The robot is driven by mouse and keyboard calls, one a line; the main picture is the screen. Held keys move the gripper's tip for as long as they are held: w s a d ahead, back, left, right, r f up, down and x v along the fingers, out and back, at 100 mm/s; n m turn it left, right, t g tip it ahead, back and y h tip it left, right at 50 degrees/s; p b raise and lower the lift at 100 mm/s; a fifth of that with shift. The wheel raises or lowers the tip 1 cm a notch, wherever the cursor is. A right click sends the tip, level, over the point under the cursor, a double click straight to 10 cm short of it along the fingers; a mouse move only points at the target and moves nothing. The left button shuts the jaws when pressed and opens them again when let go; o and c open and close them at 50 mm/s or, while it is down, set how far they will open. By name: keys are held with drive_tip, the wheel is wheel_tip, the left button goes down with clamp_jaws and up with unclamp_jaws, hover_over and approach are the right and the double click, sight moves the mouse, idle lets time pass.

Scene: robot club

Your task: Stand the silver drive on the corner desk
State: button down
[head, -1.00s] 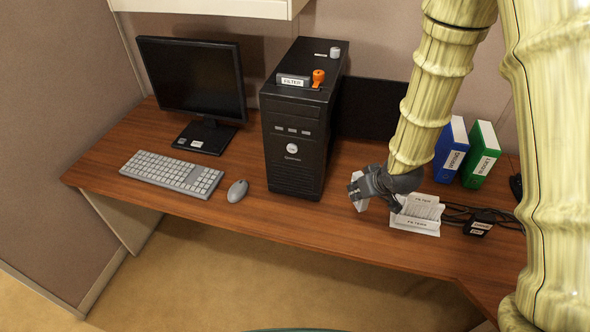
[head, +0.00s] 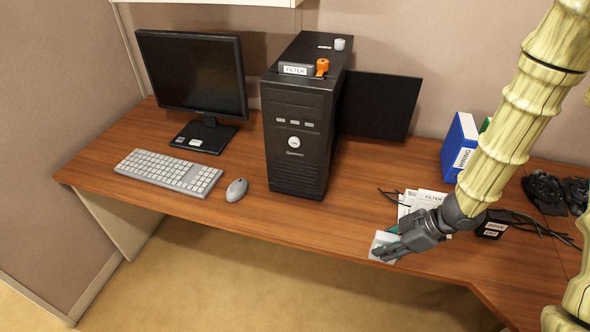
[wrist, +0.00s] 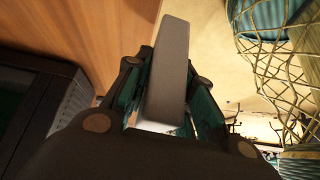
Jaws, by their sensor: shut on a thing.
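My gripper (head: 392,247) is shut on the silver drive (head: 380,240), a pale flat box that sticks out past the fingertips. In the wrist view the silver drive (wrist: 174,62) is a grey slab between the two fingers of my gripper (wrist: 165,95); its lower part is hidden between them. The drive is near the front edge of the brown wooden corner desk (head: 330,225), in front of the papers. I cannot tell whether it touches the desk top.
A black computer tower (head: 297,140) stands left of my gripper. White papers (head: 410,203), cables and a small black box (head: 492,229) lie behind and right of it. A blue binder (head: 460,145) stands at the back. Desk between tower and gripper is clear.

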drive_tip(key=w+a+p, duration=0.1)
drive_tip(key=w, duration=0.4)
drive_tip(key=w+a+f+p, duration=0.1)
drive_tip(key=w+a+p, duration=0.1)
drive_tip(key=w, duration=0.2)
drive_tip(key=w+a+p, duration=0.1)
drive_tip(key=w+a, duration=0.1)
drive_tip(key=w, duration=0.3)
drive_tip(key=shift+w+a+f, duration=0.15)
drive_tip(key=shift+w+f, duration=0.1)
drive_tip(key=shift+w, duration=0.05)
drive_tip(key=shift+f+p, duration=0.7)
drive_tip(key=shift+f, duration=1.1)
drive_tip(key=shift+f, duration=0.1)
drive_tip(key=c, duration=1.2)
unclamp_jaws()
drive_tip(key=shift+r, duration=0.2)
drive_tip(key=b+v, duration=0.1)
drive_tip(key=v, duration=1)
drive_tip(key=shift+r, duration=0.35)
